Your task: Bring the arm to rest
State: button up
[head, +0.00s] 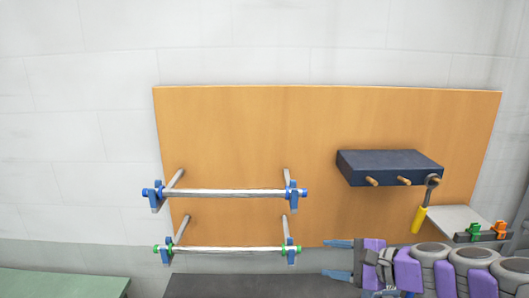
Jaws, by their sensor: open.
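My gripper (338,259) is at the lower right in the head view, pointing left. Its two blue fingers are apart, with nothing between them. My purple and grey arm (430,268) reaches in from the right edge. The gripper is in front of the lower edge of the wooden board (250,130), right of the lower roller bar's green end. The front of the arm hides part of what lies behind it.
Two horizontal bars, an upper one (235,193) with blue ends and a lower one (228,249) with green ends, sit on brackets. A dark block (388,166) has wooden pegs; a yellow-handled tool (421,216) hangs there. A grey shelf (448,217) holds green and orange pieces. A green surface (60,284) is lower left.

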jog(key=s+a+f+n+g+h+b, duration=0.1)
jog(key=s+a+f+n+g, duration=0.3)
jog(key=s, duration=0.3)
jog(key=s+a+f+n+g+h+b, duration=0.1)
jog(key=s+a+f+n+g+h, duration=0.15)
jog(key=s+a+f+n, duration=0.4)
jog(key=s+d+f+n+g+h+b, duration=0.1)
jog(key=s+d+f+h, duration=0.1)
jog(key=s, duration=0.4)
jog(key=s+d+f+n+g+h+b, duration=0.1)
jog(key=s+d+f+h, duration=0.1)
jog(key=s, duration=0.4)
jog(key=s+d+f+n+g+h+b, duration=0.1)
jog(key=s+d+f+n+g+h, duration=0.1)
jog(key=s, duration=0.4)
jog(key=shift+s+d+f+h, duration=0.15)
jog(key=shift+d+h, duration=0.3)
jog(key=shift+d, duration=0.8)
